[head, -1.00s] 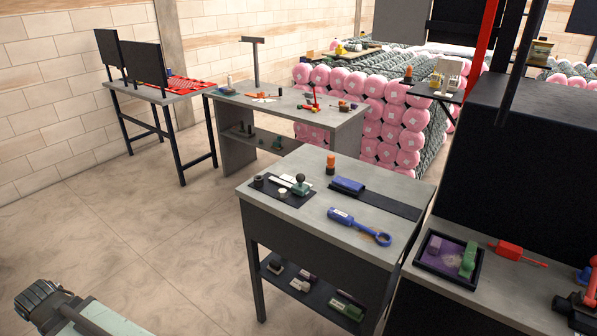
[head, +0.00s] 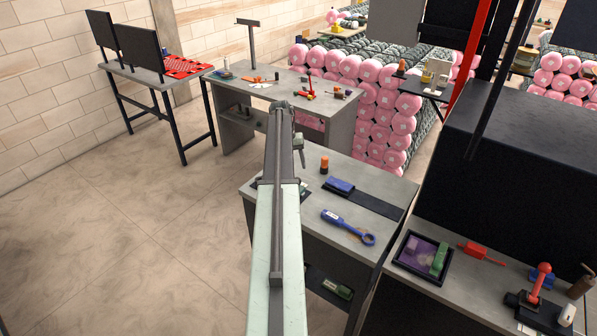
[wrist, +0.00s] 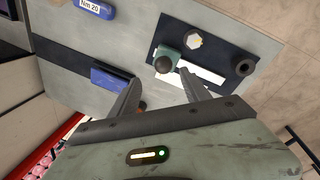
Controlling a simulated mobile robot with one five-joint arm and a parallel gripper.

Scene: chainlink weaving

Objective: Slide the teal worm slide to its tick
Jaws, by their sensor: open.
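The teal worm slide (wrist: 164,53) shows in the wrist view as a small teal block with a round black knob. It sits on a dark plate (wrist: 222,48) beside a white strip (wrist: 203,76). No tick can be made out. My gripper (wrist: 160,77) is open and empty, its two fingers pointing toward the slide, with the knob between the lines of the fingertips. I cannot tell how far above it the tips are. In the head view my arm hides the slide, and only part of my wrist shows at the arm's end.
On the same plate are a pale hexagonal knob (wrist: 194,39) and a dark round post (wrist: 243,66). A blue block (head: 340,187), an orange-topped cylinder (head: 324,165) and a blue torque wrench (head: 347,227) are on the bench nearby. The floor to the left is clear.

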